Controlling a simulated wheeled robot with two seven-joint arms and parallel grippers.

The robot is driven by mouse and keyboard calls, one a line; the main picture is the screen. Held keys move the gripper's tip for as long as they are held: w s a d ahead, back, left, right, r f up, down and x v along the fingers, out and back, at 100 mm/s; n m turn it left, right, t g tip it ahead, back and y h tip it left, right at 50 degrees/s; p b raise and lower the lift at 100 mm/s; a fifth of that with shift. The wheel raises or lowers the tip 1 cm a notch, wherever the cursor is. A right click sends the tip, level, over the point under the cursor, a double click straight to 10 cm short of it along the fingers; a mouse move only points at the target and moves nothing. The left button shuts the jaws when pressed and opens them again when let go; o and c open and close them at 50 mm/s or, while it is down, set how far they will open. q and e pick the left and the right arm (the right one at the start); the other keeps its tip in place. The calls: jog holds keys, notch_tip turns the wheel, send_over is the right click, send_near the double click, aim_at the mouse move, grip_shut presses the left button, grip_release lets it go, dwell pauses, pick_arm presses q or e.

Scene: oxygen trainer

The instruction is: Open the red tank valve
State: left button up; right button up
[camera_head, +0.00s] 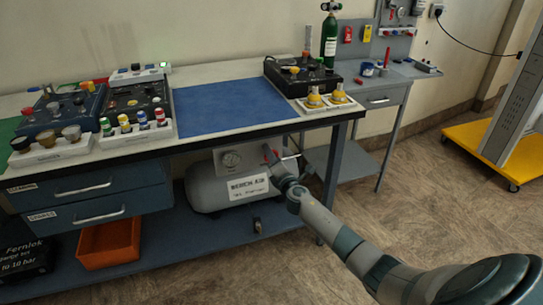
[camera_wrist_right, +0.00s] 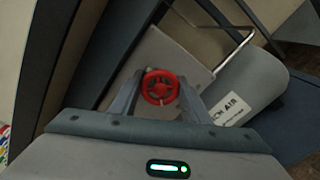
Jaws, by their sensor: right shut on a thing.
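The red tank valve (camera_wrist_right: 160,87) is a small red handwheel with spokes. In the right wrist view it sits between the two fingers of my right gripper (camera_wrist_right: 158,100), which is shut on it. In the head view the red valve (camera_head: 268,154) shows only partly beside my right gripper (camera_head: 280,160), in front of the grey panel above the tank. The grey air tank (camera_head: 208,190) lies on the lower shelf under the bench, with a white label on its front. My left gripper is not in view.
A round gauge (camera_head: 230,159) is on the panel left of the valve. The bench top with a blue mat (camera_head: 230,105) is above, and a bench leg (camera_head: 334,165) stands right of my gripper. An orange bin (camera_head: 108,244) is on the lower shelf at left.

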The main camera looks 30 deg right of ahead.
jog(key=shift+n, duration=1)
jog(key=shift+n+p, duration=0.35)
jog(key=shift+n, duration=1.45)
pick_arm(q)
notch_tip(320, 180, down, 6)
jog(key=p, duration=0.1)
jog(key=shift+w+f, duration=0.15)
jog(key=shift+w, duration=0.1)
pick_arm(e)
jog(key=shift+a+f+n, duration=0.1)
jog(key=shift+n, duration=1.8)
jog(key=o, duration=1)
jog(key=shift+o, duration=0.2)
